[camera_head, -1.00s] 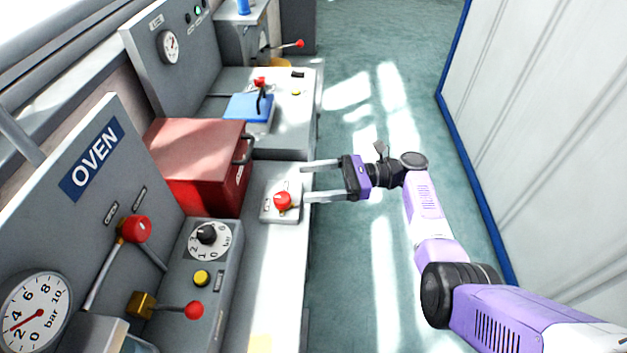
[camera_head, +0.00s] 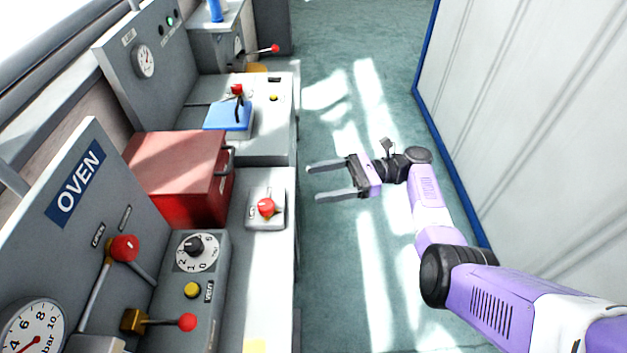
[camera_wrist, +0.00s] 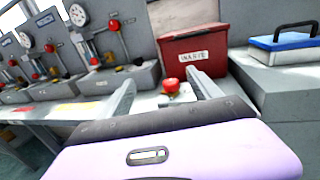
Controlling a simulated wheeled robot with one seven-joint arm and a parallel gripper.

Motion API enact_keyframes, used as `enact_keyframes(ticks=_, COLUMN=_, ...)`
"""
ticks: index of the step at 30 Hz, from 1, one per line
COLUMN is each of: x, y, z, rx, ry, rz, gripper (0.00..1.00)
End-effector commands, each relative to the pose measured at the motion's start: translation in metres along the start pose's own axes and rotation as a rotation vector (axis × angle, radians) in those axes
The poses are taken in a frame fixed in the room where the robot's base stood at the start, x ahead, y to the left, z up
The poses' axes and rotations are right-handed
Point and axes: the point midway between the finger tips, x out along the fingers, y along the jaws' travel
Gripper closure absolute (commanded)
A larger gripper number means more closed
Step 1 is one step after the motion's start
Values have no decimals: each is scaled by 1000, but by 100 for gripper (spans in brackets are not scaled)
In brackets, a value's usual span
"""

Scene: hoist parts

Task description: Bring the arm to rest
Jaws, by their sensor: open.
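My gripper (camera_head: 313,181) is open and empty over the aisle floor, to the right of the bench in the head view. Its two grey fingers point left toward the bench edge and touch nothing. A red knob (camera_head: 266,207) on a small light plate stands on the bench, left of the fingers with a gap between. In the wrist view the same red knob (camera_wrist: 171,86) shows beyond my fingers (camera_wrist: 166,98), between them. My purple and white arm reaches in from the lower right.
A red box (camera_head: 180,180) with a dark handle sits on the bench (camera_head: 262,290). The OVEN panel, with levers and gauge, stands at the left. A blue-lidded box (camera_head: 229,116) lies farther back. A white wall (camera_head: 520,110) with blue edging bounds the right. The aisle floor (camera_head: 330,270) is clear.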

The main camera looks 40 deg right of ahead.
Motion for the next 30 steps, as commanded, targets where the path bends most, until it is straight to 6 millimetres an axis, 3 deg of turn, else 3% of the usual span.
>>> enact_keyframes(ticks=21, x=-4, y=-1, z=1, rx=-31, ry=1, rz=-9, gripper=27)
enact_keyframes(ticks=23, x=-4, y=-11, z=-2, rx=-77, ry=16, rz=-49, gripper=27)
enact_keyframes(ticks=28, x=-19, y=-66, z=-17, rx=-313, ry=213, rz=-237, gripper=27)
enact_keyframes(ticks=30, x=-30, y=-82, z=-33, rx=-421, ry=335, rz=-315, gripper=27)
